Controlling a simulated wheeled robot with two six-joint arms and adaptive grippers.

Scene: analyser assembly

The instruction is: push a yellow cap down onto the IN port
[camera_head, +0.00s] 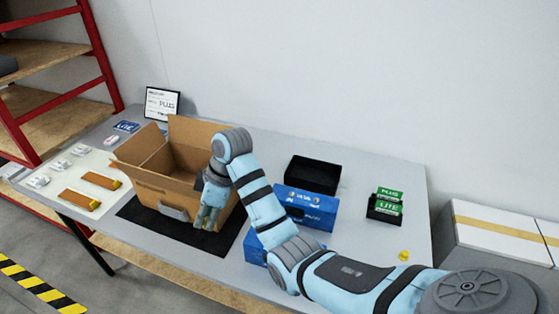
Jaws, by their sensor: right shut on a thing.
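My right gripper (208,218) comes in over the front right of the open cardboard box, pointing down near the black mat (218,245). It is shut on what looks like a yellow cap, small and mostly hidden between the fingertips. A grey part (173,213) shows low at the front of the box, left of the gripper. I cannot make out the IN port. Another yellow cap (404,255) lies on the table at the right. My left gripper is not in view.
The cardboard box (150,186) stands open on the grey table (352,203). Blue boxes (312,208) and a black tray (306,171) lie behind my right arm. Green cartons (388,202) sit farther right. Brown pieces (80,200) with yellow ends lie at the left.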

